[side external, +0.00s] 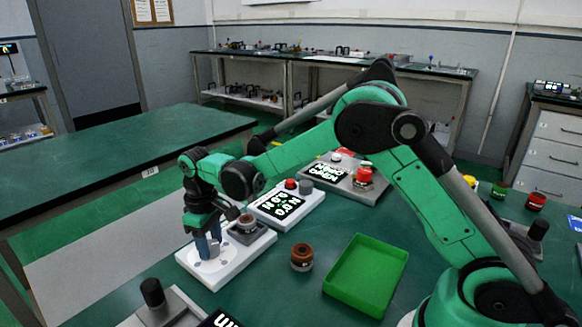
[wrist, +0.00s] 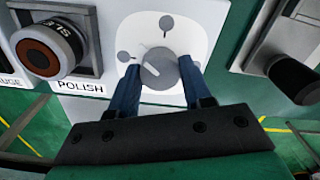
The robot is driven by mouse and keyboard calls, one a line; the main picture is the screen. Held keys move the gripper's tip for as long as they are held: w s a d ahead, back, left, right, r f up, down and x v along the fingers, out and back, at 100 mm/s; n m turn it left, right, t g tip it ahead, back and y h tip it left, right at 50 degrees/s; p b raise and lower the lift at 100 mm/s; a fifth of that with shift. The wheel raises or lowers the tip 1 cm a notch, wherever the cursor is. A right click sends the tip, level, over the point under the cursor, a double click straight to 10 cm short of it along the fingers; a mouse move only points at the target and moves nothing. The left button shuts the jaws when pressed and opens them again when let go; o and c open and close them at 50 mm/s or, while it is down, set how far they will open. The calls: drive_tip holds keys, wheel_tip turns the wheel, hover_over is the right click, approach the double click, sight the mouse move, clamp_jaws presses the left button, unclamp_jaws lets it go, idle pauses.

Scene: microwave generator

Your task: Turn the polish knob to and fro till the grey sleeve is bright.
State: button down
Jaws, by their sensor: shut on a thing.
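A similar brown-topped part (side external: 302,257) stands on the table beside an empty green tray (side external: 367,275). A display unit (side external: 287,204) and a station with a red button (side external: 364,174) stand behind. A black-handled grey station (side external: 153,293) is at front left.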

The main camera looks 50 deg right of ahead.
sight(210, 244)
drive_tip(key=m, duration=0.5)
drive_tip(key=shift+m, duration=0.3)
drive_tip(key=m, duration=0.4)
drive_tip(key=shift+m, duration=0.3)
drive_tip(key=shift+c, duration=1.8)
unclamp_jaws()
drive_tip(key=shift+r, duration=2.85)
